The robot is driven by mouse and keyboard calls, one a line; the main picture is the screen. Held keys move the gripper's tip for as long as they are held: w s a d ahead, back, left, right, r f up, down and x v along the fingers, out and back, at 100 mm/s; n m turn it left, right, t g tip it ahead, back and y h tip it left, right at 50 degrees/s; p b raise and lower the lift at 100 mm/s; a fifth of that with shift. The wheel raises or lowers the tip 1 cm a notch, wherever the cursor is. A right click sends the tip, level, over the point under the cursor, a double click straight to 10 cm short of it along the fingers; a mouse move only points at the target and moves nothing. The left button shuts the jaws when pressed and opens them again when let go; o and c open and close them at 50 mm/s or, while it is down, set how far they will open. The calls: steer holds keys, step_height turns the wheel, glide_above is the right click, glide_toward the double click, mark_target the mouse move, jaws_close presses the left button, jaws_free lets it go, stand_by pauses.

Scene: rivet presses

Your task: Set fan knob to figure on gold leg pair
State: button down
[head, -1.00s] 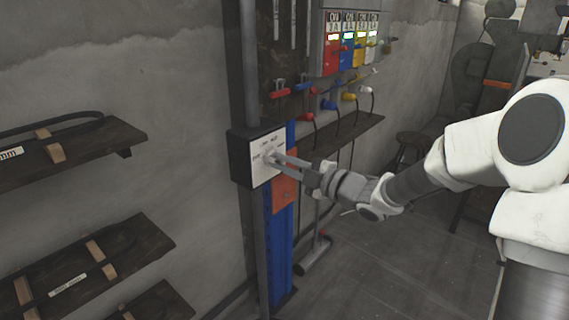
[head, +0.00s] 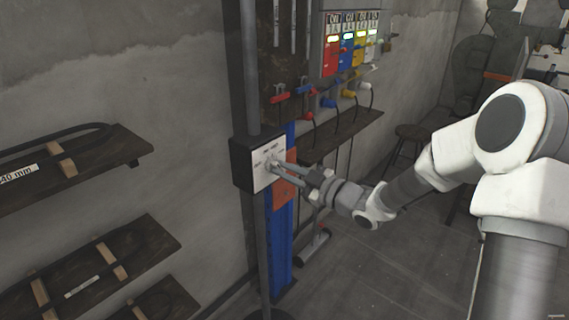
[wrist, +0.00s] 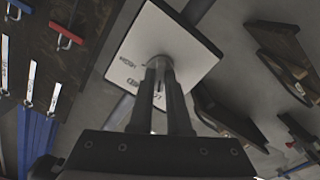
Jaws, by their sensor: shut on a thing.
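The fan knob sits on the white face of a dark switch box (head: 242,165) fixed to a grey post. My gripper (head: 277,166) is shut on the knob at the middle of that face. In the wrist view the two fingers of my gripper (wrist: 160,72) reach the knob (wrist: 159,62), which they mostly hide. The white face (wrist: 187,40) carries printed labels around the knob, partly covered and too small to read surely. A gold leg pair cannot be made out in these frames.
Dark shelves (head: 105,165) with labelled straps line the left wall. A stool (head: 410,132) stands farther back. The floor at centre right is clear.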

steer(key=shift+m+p, duration=0.35)
steer(key=shift+m, duration=0.15)
steer(key=c, duration=0.9)
jaws_free()
steer(key=shift+o, duration=0.2)
steer(key=p+v, duration=0.1)
steer(key=v, duration=1.6)
steer(key=shift+s+d+p, duration=0.15)
steer(key=shift+p, duration=0.15)
